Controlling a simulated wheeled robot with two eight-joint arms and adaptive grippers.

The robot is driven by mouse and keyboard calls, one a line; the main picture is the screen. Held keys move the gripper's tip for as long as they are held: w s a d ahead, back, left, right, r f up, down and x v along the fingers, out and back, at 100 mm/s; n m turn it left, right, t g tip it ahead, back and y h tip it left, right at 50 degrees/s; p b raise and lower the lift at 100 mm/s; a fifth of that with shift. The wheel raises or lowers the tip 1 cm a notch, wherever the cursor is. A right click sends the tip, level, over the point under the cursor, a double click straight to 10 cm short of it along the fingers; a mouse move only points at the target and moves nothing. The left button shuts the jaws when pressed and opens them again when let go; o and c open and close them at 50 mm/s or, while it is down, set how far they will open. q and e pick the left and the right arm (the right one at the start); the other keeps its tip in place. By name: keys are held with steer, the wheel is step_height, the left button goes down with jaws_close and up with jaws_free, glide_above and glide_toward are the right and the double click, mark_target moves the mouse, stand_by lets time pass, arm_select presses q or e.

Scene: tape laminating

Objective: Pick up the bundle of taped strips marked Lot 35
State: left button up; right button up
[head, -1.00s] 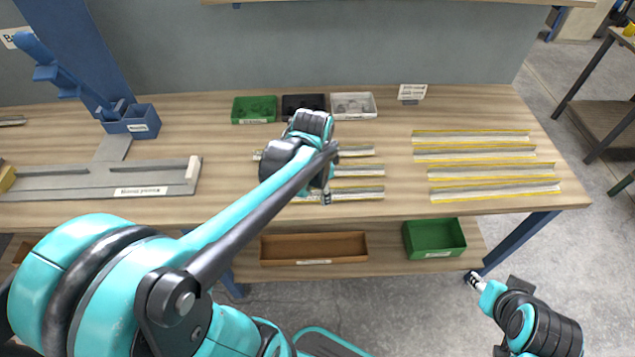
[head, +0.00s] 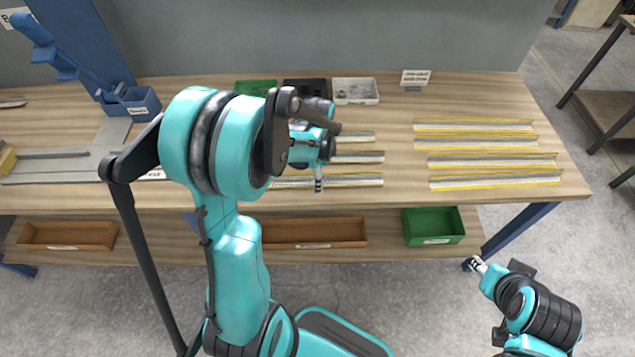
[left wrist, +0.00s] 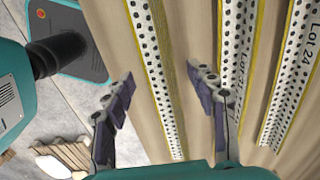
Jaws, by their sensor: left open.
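Several perforated metal strips with yellow edges lie on the table in a middle group (head: 352,180) and a right group (head: 495,180). My left gripper (head: 318,182) is over the front of the middle group, open and empty. In the left wrist view, the open left gripper (left wrist: 162,72) has one strip (left wrist: 158,85) showing between its fingers. Another strip (left wrist: 238,40) passes behind the right finger, its label partly hidden. The rightmost strip (left wrist: 289,85) reads Lot 24. I cannot read Lot 35 anywhere. My right gripper (head: 475,264) is below the table's front edge, its jaws too small to judge.
Green, black and clear bins (head: 355,91) stand behind the middle strips. A small sign (head: 414,78) stands at the back. A blue holder (head: 135,104) is at left. Brown trays (head: 68,235) and a green bin (head: 434,226) sit on the lower shelf.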

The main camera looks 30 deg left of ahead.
arm_select(q)
steer(key=shift+f, duration=0.25)
steer(key=shift+r, duration=0.1)
steer(key=shift+c, duration=0.6)
jaws_close()
